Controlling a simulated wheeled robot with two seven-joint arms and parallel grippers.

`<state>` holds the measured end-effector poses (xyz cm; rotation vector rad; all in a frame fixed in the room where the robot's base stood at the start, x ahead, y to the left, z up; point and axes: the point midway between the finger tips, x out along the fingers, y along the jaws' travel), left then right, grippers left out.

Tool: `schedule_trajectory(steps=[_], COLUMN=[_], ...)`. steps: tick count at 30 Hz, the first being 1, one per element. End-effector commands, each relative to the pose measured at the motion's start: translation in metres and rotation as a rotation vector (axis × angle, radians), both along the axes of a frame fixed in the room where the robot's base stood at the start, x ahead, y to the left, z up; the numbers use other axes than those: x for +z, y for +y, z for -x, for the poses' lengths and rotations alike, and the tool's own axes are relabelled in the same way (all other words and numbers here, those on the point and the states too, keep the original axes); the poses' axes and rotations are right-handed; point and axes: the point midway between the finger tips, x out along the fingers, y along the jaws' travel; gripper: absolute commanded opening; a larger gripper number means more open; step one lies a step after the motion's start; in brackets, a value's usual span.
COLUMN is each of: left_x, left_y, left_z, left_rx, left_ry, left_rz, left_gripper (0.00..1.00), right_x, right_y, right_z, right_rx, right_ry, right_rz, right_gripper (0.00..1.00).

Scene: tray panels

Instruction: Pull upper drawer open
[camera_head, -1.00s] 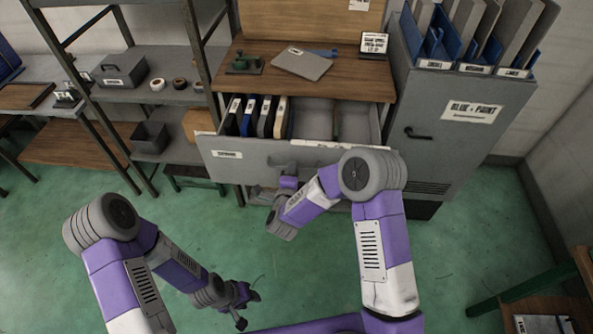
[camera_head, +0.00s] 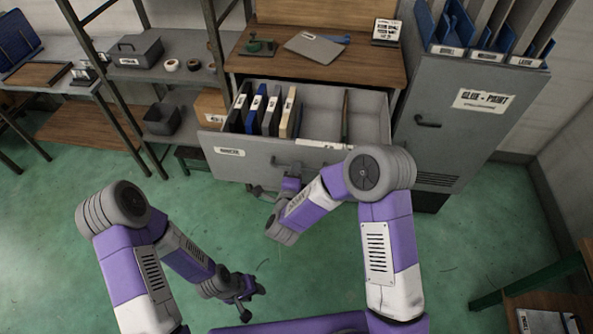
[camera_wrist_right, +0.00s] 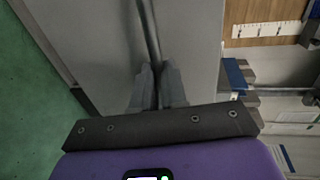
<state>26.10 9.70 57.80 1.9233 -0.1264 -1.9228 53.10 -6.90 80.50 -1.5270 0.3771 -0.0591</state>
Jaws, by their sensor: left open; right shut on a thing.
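The upper drawer (camera_head: 238,165) is a grey drawer pulled out from under the wooden worktop, so its inside shows. Several upright binders (camera_head: 268,112) stand in its left part, and a divider (camera_head: 345,115) stands further right. My right gripper (camera_head: 290,168) is at the drawer front. In the right wrist view its fingers (camera_wrist_right: 158,88) are shut on the drawer handle (camera_wrist_right: 150,35), a thin bar across the grey front. In the head view my right arm partly hides the handle. My left gripper (camera_head: 250,291) is open and empty, low over the green floor, away from the drawer.
A grey cabinet (camera_head: 450,145) with a handle stands right of the drawer, holding files on top. A shelf rack (camera_head: 170,75) with a grey box and tape rolls stands left. The worktop (camera_head: 375,65) carries a flat grey panel. Green floor is free in front.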

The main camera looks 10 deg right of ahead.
Motion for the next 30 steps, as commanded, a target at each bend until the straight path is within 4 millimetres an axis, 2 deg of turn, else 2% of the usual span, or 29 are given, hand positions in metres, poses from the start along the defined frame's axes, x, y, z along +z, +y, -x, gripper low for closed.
schedule_trajectory(steps=[4,5,9,20,30], left_x=[0.000,0.000,0.000,0.001,0.011], left_y=[0.000,0.000,0.000,0.000,0.000], left_z=[0.000,0.000,0.000,0.000,0.000], left_rx=[0.000,0.000,0.000,0.000,0.000], left_ry=[0.000,0.000,0.000,0.000,0.000], left_rz=[0.000,0.000,0.000,0.000,0.000], left_gripper=[0.43,0.43,0.43,0.43,0.43], right_x=[0.000,0.000,0.000,0.001,0.013], right_y=[0.000,0.000,0.000,0.002,0.017], right_z=[0.000,0.000,0.000,0.005,0.055], right_rx=[-0.001,-0.001,0.000,0.002,0.003], right_ry=[0.001,0.001,0.001,0.001,0.002], right_rz=[0.000,0.000,0.000,-0.001,0.000], right_gripper=[0.00,0.15,0.37,0.37,0.37])
